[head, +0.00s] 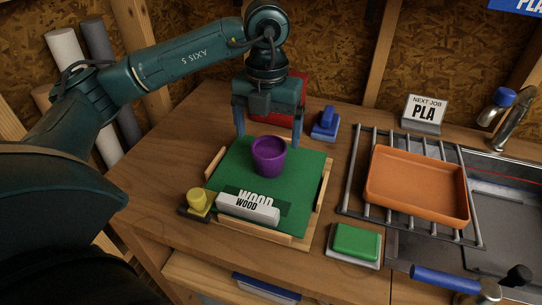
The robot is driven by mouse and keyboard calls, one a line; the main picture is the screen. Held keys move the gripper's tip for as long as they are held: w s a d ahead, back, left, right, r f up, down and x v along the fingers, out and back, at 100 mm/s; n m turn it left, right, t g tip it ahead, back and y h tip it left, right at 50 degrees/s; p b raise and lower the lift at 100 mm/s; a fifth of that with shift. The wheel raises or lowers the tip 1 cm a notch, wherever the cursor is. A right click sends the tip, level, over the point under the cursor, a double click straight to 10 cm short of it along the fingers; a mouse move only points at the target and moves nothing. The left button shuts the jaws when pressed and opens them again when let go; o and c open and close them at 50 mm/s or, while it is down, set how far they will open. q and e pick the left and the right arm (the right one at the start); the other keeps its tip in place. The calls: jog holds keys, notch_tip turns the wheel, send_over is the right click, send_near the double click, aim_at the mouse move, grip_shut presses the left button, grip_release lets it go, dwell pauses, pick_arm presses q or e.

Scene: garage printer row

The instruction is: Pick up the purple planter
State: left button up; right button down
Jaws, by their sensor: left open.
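The purple planter (268,158) stands upright on a green mat (226,164) inside a low wooden frame on the bench. My left gripper (268,138) is open and points down, just behind and above the planter. Its two blue fingers show on either side of the planter's far rim, apart from each other. I cannot tell whether either finger touches the planter. My right gripper is not in the picture.
A blue piece (326,123) and a red object (292,104) stand behind. An orange tray (416,188) lies on a rack (350,190) at right, near the sink and tap.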

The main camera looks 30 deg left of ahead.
aim_at(269, 146)
pick_arm(q)
jog(key=shift+w+d+f+p, duration=0.1)
jog(key=shift+f+p, duration=0.05)
jog(key=shift+f, duration=1.45)
jog(key=shift+w+f+p, duration=0.1)
jog(key=shift+f+p, duration=0.05)
jog(key=shift+f, duration=1.45)
jog(key=shift+c, duration=0.2)
jog(key=c, duration=1)
